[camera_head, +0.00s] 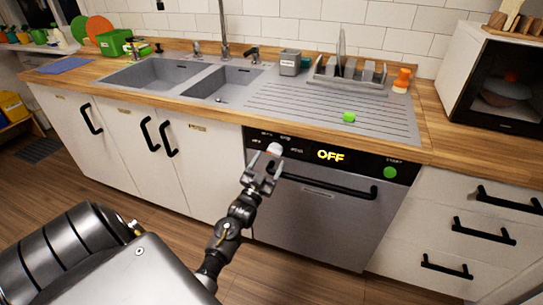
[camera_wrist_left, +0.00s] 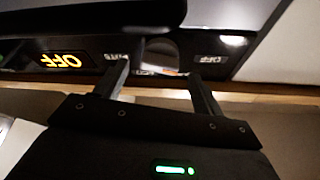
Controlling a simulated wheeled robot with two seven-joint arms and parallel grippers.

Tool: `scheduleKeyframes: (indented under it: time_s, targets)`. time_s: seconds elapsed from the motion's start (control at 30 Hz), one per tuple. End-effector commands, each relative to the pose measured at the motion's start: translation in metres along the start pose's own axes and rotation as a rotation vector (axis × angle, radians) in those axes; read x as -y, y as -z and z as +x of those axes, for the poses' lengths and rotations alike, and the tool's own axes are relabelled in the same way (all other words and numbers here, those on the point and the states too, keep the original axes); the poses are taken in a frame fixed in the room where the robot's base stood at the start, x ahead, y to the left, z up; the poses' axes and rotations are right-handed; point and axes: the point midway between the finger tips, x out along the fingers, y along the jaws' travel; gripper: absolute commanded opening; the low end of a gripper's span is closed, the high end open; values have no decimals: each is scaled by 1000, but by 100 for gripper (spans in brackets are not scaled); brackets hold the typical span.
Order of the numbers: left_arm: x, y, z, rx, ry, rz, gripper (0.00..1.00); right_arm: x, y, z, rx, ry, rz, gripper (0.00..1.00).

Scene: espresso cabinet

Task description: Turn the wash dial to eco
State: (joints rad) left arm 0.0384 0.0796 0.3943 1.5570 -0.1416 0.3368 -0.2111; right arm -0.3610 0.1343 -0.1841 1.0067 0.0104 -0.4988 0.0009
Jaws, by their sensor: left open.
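The dishwasher (camera_head: 318,210) has a black control panel with a yellow OFF display (camera_head: 330,155). The display also shows upside down in the left wrist view (camera_wrist_left: 61,61). The wash dial (camera_head: 274,149) is a pale round knob with a reddish mark, left of the display. Small labels surround it, too small to read surely. My left gripper (camera_head: 264,162) is open in front of the dial. In the left wrist view its fingers (camera_wrist_left: 158,74) stand apart, with the dial (camera_wrist_left: 160,53) between and beyond them. Contact cannot be told. My right gripper is not in view.
A black handle bar (camera_head: 325,186) crosses the dishwasher door just below the panel. A round green start button (camera_head: 390,172) is at the panel's right. Drawers (camera_head: 470,225) stand at right.

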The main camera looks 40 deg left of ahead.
Motion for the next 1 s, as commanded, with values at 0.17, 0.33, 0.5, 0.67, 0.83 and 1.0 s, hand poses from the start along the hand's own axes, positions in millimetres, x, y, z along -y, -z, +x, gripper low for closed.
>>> scheduleKeyframes:
  time_s: [0.17,0.33,0.5,0.67,0.83,1.0]
  targets:
    - [0,0,22,0,-1,1,69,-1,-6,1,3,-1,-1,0]
    - [0,0,29,0,-2,1,69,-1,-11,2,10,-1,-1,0]
    - [0,0,29,1,-2,1,69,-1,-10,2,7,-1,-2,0]
    - [0,0,29,1,-1,1,57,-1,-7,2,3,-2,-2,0]
    - [0,0,29,1,-1,1,35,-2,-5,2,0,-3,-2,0]
    - [0,0,29,1,-2,2,24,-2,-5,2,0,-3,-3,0]
